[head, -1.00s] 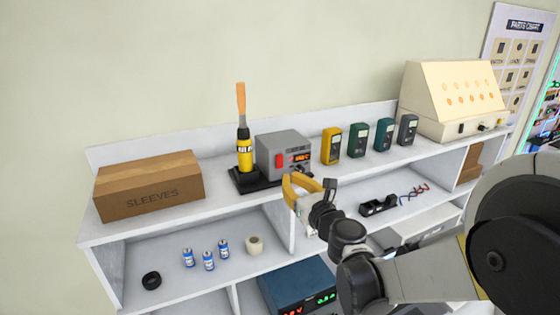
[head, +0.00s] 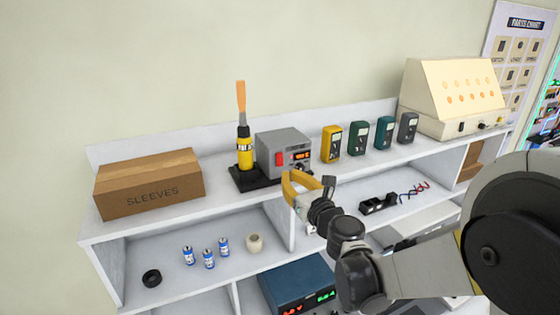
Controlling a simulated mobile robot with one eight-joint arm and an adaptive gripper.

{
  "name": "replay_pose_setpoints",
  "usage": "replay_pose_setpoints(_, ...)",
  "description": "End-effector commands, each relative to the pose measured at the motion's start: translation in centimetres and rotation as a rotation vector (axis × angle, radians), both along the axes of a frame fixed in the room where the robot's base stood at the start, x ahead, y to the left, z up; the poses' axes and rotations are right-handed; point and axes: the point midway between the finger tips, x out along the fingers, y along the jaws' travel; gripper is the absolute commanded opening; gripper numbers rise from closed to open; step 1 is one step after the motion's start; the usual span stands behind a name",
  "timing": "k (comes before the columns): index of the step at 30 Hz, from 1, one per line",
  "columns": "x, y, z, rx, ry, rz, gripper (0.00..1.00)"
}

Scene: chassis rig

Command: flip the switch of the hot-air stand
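The hot-air stand is a grey box (head: 283,141) on the top shelf, with a red switch (head: 280,159) on the left of its front and a lit orange display (head: 301,156) to the right. The yellow and black hot-air tool (head: 244,148) stands upright in a black base at its left, with an orange tip. My gripper (head: 292,178), with yellow fingers, is in front of and just below the box's front face in the picture. The switch shows clear above it; contact is not visible. The fingers overlap in this view, so their opening is unclear.
A brown SLEEVES box (head: 150,184) stands at the left. Several meters, the nearest a yellow one (head: 331,144), stand right of the stand. A cream sloped panel box (head: 452,98) is further right. The lower shelf holds blue cans (head: 209,258) and a tape roll (head: 152,278).

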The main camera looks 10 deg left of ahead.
Motion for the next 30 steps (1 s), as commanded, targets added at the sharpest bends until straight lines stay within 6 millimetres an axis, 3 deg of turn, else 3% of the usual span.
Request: replay_pose_setpoints(30,0.84,0.66,-0.03,0.0,0.0,0.001,0.0)
